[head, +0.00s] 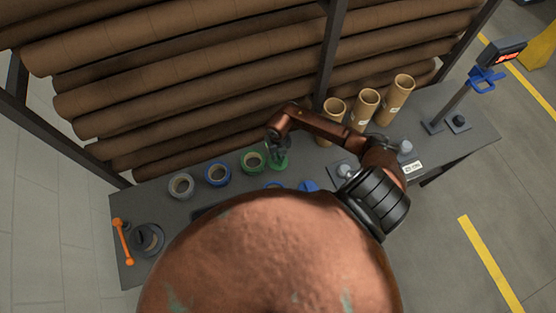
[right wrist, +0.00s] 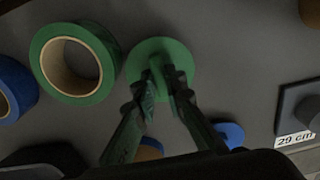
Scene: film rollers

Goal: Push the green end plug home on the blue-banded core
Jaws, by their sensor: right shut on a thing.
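The green end plug (right wrist: 178,52) is a flat disc with a raised grip and lies on or just over the grey table; the gap, if any, cannot be told. My right gripper (right wrist: 165,82) is shut on its grip. In the head view the plug (head: 281,164) shows at the tip of my right gripper (head: 277,149), beside the green tape roll. A tan piece with a blue edge (right wrist: 151,145) shows partly behind my fingers in the right wrist view; I cannot tell whether it is the blue-banded core. My left gripper is not in view.
Grey (head: 181,186), blue (head: 217,174) and green (head: 252,162) tape rolls stand left of the plug. Three cardboard tubes (head: 366,108) stand upright at the back right. A blue piece (right wrist: 231,134) lies near the plug. A block labelled 29 cm (right wrist: 297,110) is at right.

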